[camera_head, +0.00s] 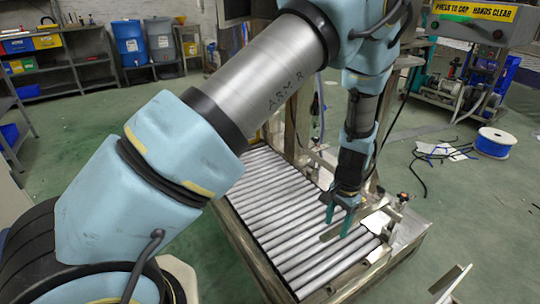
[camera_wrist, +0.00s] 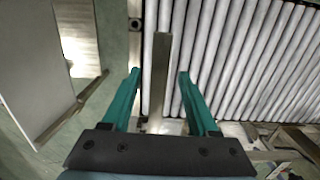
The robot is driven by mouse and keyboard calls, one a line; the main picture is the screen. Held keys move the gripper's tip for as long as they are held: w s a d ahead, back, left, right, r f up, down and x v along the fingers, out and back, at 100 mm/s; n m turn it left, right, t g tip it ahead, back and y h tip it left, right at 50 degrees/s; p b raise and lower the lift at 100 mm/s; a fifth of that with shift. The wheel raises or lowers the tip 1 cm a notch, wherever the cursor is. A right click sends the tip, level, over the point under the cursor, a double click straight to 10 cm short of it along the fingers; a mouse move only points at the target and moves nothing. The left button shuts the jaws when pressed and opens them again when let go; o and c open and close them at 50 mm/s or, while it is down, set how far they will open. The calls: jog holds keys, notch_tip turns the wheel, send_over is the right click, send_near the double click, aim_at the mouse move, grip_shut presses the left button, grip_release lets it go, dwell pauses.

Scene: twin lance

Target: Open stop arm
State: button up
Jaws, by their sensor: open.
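The stop arm looks to be the flat, narrow grey-brown bar (camera_wrist: 160,85) that lies over the conveyor rollers. In the wrist view it runs lengthwise between my two teal fingers, with a gap on each side. My gripper (camera_wrist: 159,73) is open around it and does not visibly touch it. In the head view my gripper (camera_head: 339,227) points down over the near right part of the roller bed, and the bar (camera_head: 328,237) shows partly beside the fingertips. How the bar's pivot end is mounted is unclear.
The roller conveyor (camera_head: 282,213) has a metal frame with fittings at its right edge, close to my gripper. An upright frame stands behind. A blue cable spool (camera_head: 494,142) and loose cables lie on the floor to the right. Pale panels (camera_wrist: 30,70) stand left in the wrist view.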

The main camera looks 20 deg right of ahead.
jog(key=shift+w+a+f+h+b, duration=0.15)
jog(key=shift+f+b, duration=0.15)
jog(key=shift+f, duration=0.25)
jog(key=shift+s+a+f+h+b, duration=0.15)
jog(key=shift+f+b, duration=0.1)
jog(key=shift+f, duration=0.25)
notch_tip(320, 180, up, 13)
jog(key=p, duration=0.2)
jog(key=w+a+r+n+p, duration=0.6)
jog(key=w+a+r+p, duration=0.5)
jog(key=a, duration=0.5)
jog(key=shift+w+r+t+h+p, duration=0.15)
jog(key=shift+r+t+h+p, duration=0.15)
jog(key=shift+r+p, duration=1.05)
jog(key=shift+a, duration=0.15)
